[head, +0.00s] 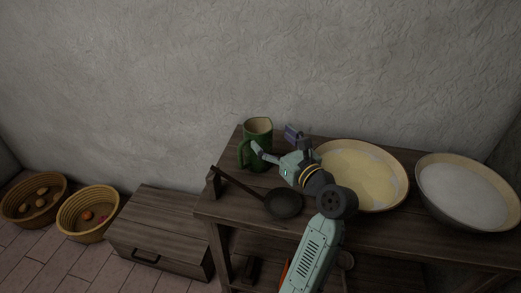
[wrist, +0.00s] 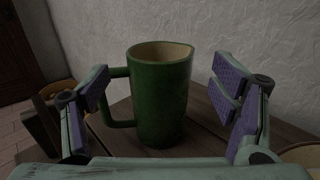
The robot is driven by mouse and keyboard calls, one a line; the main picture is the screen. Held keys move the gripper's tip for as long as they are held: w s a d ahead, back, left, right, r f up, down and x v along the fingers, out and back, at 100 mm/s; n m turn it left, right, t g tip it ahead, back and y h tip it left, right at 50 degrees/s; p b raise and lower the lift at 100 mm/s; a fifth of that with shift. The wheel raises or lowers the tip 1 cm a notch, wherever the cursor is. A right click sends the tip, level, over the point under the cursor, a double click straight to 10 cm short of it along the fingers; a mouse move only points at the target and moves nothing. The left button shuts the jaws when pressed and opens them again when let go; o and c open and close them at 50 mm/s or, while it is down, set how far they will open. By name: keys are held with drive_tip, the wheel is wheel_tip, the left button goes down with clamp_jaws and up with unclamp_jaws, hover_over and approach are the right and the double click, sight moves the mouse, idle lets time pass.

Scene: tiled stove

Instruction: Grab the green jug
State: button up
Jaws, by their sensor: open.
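The green jug (head: 259,133) stands upright at the back left of the dark wooden table, its handle on the left side. It also shows in the wrist view (wrist: 161,100), with a tan inside and a spout to the right. My gripper (head: 276,144) is open in front of the jug. The right finger stands clear of the jug.
A dark ladle (head: 283,203) lies on the table (head: 216,208) in front of the jug. A bowl of yellow stuff (head: 362,177) and a bowl of white stuff (head: 462,193) stand to the right. A wall (head: 190,80) rises behind. Two baskets (head: 88,213) and a chest (head: 160,232) are at left.

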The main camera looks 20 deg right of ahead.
sight(266, 150)
wheel_tip(266, 150, down, 6)
drive_tip(key=shift+w+a+r, duration=0.1)
drive_tip(key=shift+w+a, duration=0.15)
drive_tip(key=shift+w, duration=0.75)
drive_tip(key=shift+w+a+p, duration=0.15)
drive_tip(key=shift+w, duration=0.75)
drive_tip(key=shift+w+a+p, duration=0.2)
drive_tip(key=shift+w, duration=0.75)
drive_tip(key=shift+w+a+p, duration=0.15)
drive_tip(key=shift+w, duration=0.75)
drive_tip(key=shift+c, duration=0.5)
drive_tip(key=c, duration=1.3)
